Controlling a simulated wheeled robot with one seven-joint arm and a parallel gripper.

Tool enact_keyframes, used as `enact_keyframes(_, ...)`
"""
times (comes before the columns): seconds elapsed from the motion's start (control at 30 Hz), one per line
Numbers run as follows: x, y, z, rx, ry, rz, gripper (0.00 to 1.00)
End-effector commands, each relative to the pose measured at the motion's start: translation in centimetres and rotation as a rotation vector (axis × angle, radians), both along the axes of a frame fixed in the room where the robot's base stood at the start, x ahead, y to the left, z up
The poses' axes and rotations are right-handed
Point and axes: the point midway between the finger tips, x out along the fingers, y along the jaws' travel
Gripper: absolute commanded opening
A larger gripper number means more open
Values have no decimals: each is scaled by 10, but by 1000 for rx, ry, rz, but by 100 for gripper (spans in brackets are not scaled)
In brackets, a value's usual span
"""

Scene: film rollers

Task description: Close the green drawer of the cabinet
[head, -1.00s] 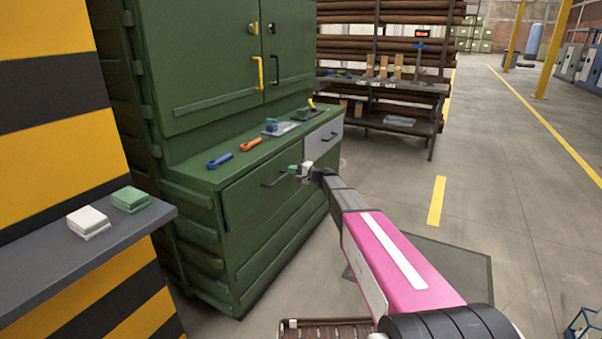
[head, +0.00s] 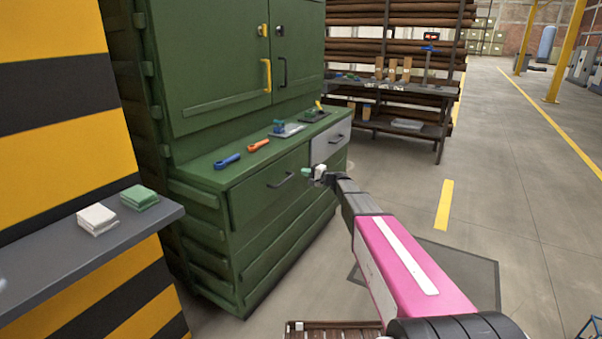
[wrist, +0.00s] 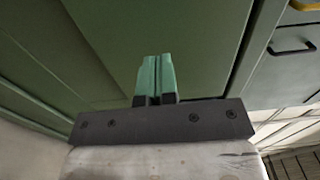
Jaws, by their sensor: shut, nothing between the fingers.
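A grey drawer (head: 330,140) with a dark handle is right of the green one. Blue (head: 227,161) and orange (head: 258,145) tools lie on the worktop. A grey shelf (head: 60,250) juts out at left.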

Motion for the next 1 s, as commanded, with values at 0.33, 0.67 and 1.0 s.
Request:
enact_keyframes(0.33, -39, -64, 0, -2, 0, -2, 0)
enact_keyframes(0.67, -57, -86, -2, -16, 5, 6, 0)
enact_keyframes(1.0, -157, -70, -54, -361, 102, 139, 0)
